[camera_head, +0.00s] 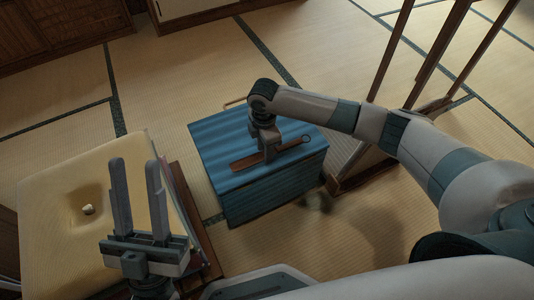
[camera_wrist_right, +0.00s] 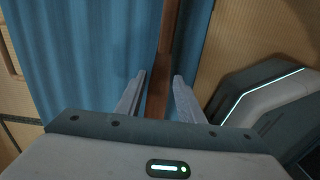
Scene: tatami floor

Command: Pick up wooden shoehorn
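The wooden shoehorn (camera_head: 244,162) is a long brown strip with a loop at its right end. It lies on top of a blue box-like stand (camera_head: 222,139). My right gripper (camera_head: 269,154) is down over the middle of the shoehorn and hides part of it. In the right wrist view the shoehorn (camera_wrist_right: 168,40) runs between the two fingers of the right gripper (camera_wrist_right: 160,84), with a gap on each side. Whether the fingertips touch the stand is unclear. My left gripper (camera_head: 136,162) is open and empty, pointing up at the lower left.
A cream cushioned seat (camera_head: 50,205) with a small pale object (camera_head: 88,209) in its hollow is at the left. A wooden frame (camera_head: 400,60) stands right of the blue stand. Tatami floor (camera_head: 180,75) is clear behind the stand.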

